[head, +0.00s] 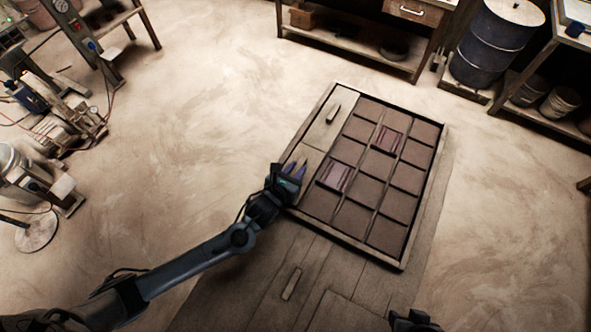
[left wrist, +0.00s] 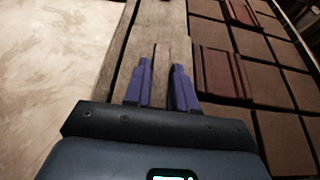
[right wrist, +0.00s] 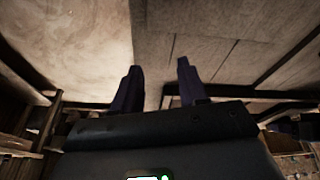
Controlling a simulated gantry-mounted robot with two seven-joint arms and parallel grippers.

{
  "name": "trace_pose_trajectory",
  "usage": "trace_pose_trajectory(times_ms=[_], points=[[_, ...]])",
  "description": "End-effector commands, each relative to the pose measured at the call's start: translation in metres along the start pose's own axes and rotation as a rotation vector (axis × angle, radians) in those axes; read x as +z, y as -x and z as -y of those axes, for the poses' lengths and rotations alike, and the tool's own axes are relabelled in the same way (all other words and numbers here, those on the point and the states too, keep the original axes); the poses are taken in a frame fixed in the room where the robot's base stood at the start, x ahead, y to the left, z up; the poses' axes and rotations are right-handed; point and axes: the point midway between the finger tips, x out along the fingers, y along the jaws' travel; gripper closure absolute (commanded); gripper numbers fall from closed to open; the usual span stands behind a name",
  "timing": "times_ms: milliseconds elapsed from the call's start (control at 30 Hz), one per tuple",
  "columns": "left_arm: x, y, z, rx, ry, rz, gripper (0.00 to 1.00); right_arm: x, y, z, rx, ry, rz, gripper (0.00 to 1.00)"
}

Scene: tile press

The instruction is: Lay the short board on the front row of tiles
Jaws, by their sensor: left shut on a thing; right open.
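A wooden frame (head: 419,233) holds rows of brown tiles. Pale boards cover the strip along its left side. The longer-looking board (head: 344,101) has a dark bar handle and lies at the far end. The short board (head: 313,158) lies nearer, end to end with it. My left gripper (head: 294,170) is over the short board and shut on it; the grip itself is partly hidden. In the left wrist view its purple fingers (left wrist: 163,82) point down at the pale wood. My right gripper (right wrist: 157,85) is open and empty, at the bottom edge of the head view (head: 413,321).
Two reddish ribbed tiles (head: 336,177) and (head: 388,139) stand out among the plain ones. A bar handle (head: 291,285) lies on the plank surface (head: 245,286) before the frame. A workbench (head: 345,55) and a drum (head: 498,40) stand behind.

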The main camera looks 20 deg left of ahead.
Motion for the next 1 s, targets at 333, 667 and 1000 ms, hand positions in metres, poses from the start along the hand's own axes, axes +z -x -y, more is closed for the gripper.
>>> trace_pose_trajectory(times_ms=[333, 667, 1000], points=[[-0.002, -0.001, 0.000, 0.000, 0.000, 0.001, 1.00, 0.000, -0.001, 0.001, -0.003, -0.004, -0.001, 0.57], [-0.007, -0.004, 0.000, 0.000, 0.000, 0.002, 1.00, 0.000, -0.003, 0.002, -0.008, -0.010, -0.002, 0.57], [-0.010, -0.005, 0.000, 0.000, 0.000, 0.001, 0.50, 0.000, -0.003, 0.002, -0.007, -0.009, -0.002, 0.57]])
